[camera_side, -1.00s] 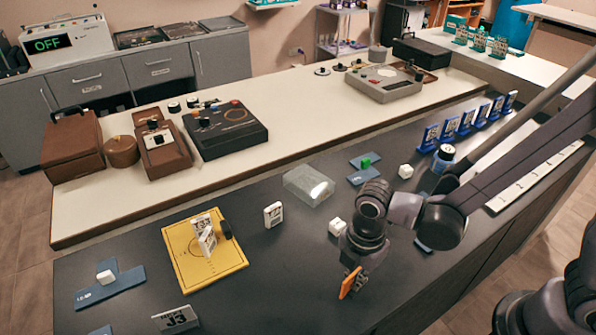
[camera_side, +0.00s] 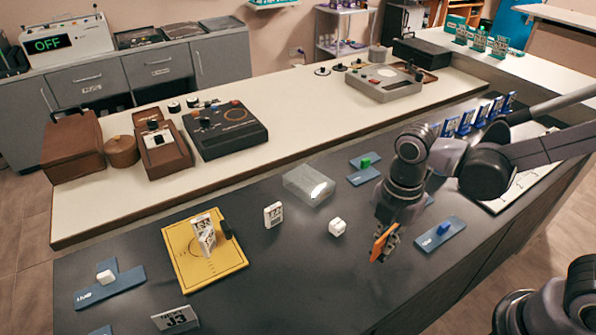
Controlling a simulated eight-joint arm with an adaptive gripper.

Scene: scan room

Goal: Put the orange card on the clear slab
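The orange card (camera_side: 380,245) is upright and tilted at my gripper's fingers, above the dark bench. My gripper (camera_side: 387,240) points down and appears shut on the card; the fingers are small and partly hidden by it. The clear slab (camera_side: 309,186) lies on the dark bench, up and to the left of my gripper, with a bright glare at its right end. Nothing is seen lying on the slab. The card and the slab are well apart.
Blue plates with a green block (camera_side: 365,162) and a blue block (camera_side: 443,228) lie nearby. The bench front is mostly clear.

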